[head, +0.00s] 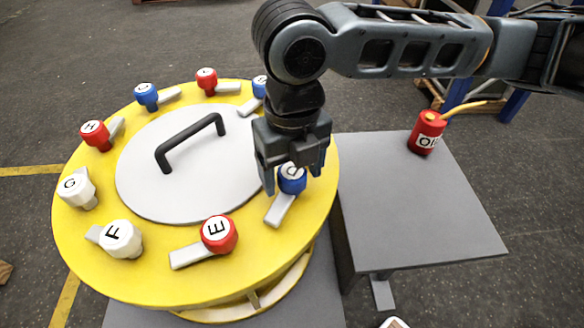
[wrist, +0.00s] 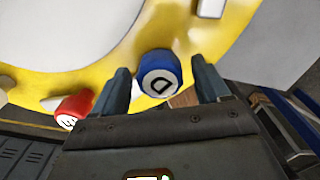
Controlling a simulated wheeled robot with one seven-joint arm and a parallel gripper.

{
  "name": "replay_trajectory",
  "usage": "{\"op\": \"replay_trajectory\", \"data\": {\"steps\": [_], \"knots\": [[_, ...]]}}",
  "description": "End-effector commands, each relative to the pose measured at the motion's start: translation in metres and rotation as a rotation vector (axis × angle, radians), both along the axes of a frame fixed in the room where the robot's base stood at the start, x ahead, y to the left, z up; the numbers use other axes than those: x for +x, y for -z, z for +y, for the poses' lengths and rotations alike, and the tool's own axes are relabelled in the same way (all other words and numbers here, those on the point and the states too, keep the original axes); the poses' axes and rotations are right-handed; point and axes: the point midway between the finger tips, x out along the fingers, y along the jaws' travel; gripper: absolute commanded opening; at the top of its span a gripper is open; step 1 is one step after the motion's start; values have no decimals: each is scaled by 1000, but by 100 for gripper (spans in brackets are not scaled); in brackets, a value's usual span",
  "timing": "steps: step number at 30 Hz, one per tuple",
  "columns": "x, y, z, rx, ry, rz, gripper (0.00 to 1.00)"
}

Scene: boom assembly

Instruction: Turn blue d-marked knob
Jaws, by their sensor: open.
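The blue knob marked D (head: 292,180) sits on the right side of the yellow round rim (head: 190,285), with a grey lever (head: 280,209) pointing down and left from it. My gripper (head: 294,183) is above this knob, fingers pointing down, and partly covers it. In the wrist view the blue D knob (wrist: 159,73) lies ahead, between the two open fingers of my gripper (wrist: 160,85). A gap shows on each side of the knob. I cannot tell exactly how far down the fingers reach around it.
The red E knob (head: 219,233) is left of and nearer than D; the white F knob (head: 121,239) is further left. A black handle (head: 190,140) rises from the grey lid. Other red, white and blue knobs ring the rim. A red oil can (head: 427,132) stands on a grey table (head: 420,205).

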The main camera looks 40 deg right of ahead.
Motion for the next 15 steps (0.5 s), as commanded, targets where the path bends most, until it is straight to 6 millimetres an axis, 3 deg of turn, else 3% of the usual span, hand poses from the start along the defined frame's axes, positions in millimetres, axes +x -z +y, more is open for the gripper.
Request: {"op": "replay_trajectory", "data": {"steps": [3, 15], "knots": [[0, 0, 0, 0, 0, 0, 74], [0, 0, 0, 1, 0, 0, 36]]}}
